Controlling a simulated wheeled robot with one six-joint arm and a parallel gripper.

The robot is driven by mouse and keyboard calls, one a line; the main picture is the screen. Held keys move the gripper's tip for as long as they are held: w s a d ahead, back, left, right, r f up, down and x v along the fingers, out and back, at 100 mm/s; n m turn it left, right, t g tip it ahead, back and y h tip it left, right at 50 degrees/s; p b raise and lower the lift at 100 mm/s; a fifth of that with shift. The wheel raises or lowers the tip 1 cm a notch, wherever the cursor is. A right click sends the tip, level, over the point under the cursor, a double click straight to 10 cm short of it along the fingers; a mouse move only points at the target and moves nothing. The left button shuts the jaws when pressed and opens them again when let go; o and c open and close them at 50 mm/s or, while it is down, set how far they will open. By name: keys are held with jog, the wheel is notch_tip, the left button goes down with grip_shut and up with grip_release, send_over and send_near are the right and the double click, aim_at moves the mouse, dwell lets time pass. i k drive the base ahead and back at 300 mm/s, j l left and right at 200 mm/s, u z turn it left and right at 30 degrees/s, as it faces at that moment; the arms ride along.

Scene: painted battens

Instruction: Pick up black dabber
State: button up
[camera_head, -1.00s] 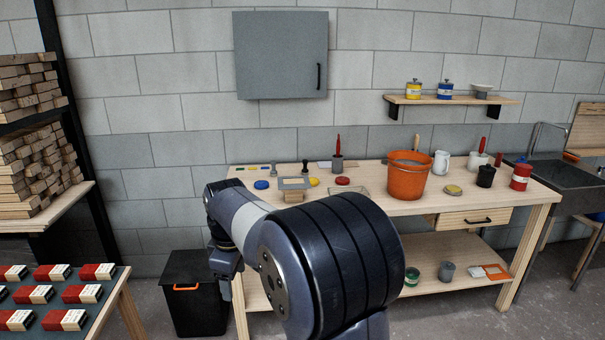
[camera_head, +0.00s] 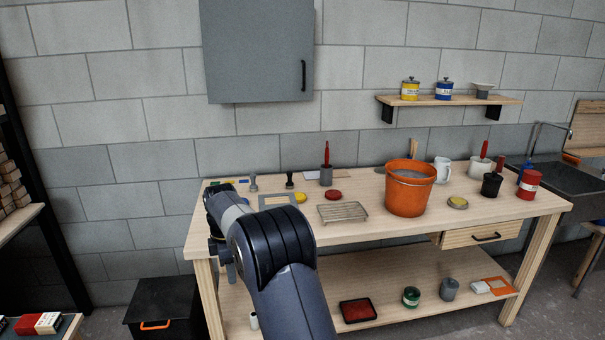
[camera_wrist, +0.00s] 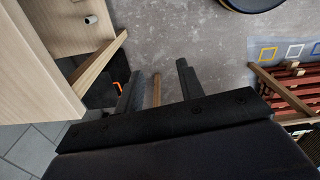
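The black dabber (camera_head: 290,180) stands upright near the back of the workbench (camera_head: 370,220), left of centre in the head view. It is small there, and a similar grey dabber (camera_head: 253,182) stands to its left. My gripper (camera_wrist: 157,88) is open and empty in the wrist view, its two fingers apart and pointing at the floor beside the bench. In the head view my arm is at the bench's left front, and its gripper is mostly hidden. The dabber is not in the wrist view.
A grey cabinet (camera_head: 257,50) hangs above.

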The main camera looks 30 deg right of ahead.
aim_at(289, 184)
jog(key=i+l+z, duration=0.2)
jog(key=i+l, duration=0.15)
jog(key=i, duration=0.4)
jog(key=i+l+z, duration=0.2)
jog(key=i, duration=0.5)
jog(key=i+l+z, duration=0.2)
jog(key=i, duration=0.55)
jog(key=j, duration=0.1)
